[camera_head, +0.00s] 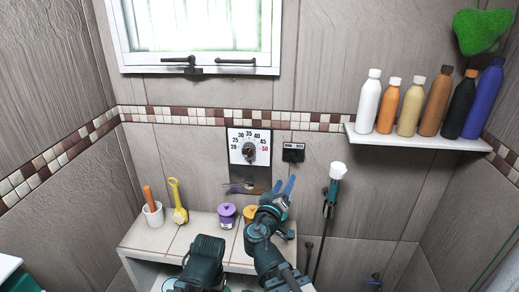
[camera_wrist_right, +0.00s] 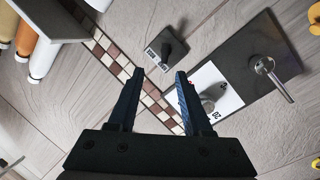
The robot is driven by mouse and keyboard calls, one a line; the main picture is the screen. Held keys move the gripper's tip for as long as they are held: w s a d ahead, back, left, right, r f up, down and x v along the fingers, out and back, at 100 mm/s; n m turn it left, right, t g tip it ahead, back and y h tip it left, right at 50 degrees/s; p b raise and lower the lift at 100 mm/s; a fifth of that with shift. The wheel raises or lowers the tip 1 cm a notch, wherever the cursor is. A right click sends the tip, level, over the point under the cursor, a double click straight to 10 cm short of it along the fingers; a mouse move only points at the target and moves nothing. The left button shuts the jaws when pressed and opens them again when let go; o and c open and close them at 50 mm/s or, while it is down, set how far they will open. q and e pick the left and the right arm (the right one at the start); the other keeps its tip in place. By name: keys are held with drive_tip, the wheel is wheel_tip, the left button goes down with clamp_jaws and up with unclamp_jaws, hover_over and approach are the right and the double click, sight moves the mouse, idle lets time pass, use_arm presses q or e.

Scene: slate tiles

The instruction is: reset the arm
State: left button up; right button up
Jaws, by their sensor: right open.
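My right gripper (camera_head: 287,184) is in front of the tiled wall, below the small black device and to the right of the dial panel's lower part. In the right wrist view its two dark fingers (camera_wrist_right: 158,74) are spread apart with nothing between them. That view is turned, with the wall ahead of the fingers. The fingers appear apart from the wall fittings, though the exact distance cannot be told. Dark teal links of my own arm rise from the bottom of the head view. My left gripper does not show.
The dial panel (camera_head: 249,147) and black device (camera_head: 293,152) are on the wall. A hand shower (camera_head: 337,171) hangs to the right. A ledge (camera_head: 148,236) holds a purple jar (camera_head: 227,215), an orange jar (camera_head: 249,214) and a yellow scoop (camera_head: 179,205). A shelf (camera_head: 420,143) bears several bottles.

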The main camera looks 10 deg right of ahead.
drive_tip(key=s+f+m+g+y, duration=0.1)
drive_tip(key=s+f+g, duration=0.3)
drive_tip(key=f, duration=0.3)
drive_tip(key=s+f+m+g+y, duration=0.1)
drive_tip(key=s+f+g, duration=0.25)
drive_tip(key=f, duration=0.35)
drive_tip(key=s+a+f+n+g+y, duration=0.4)
drive_tip(key=s+a+f+g+y, duration=0.2)
drive_tip(key=s+a, duration=0.7)
wheel_tip(320, 180, down, 2)
drive_tip(key=shift+f+g, duration=0.1)
drive_tip(key=shift+g, duration=1.05)
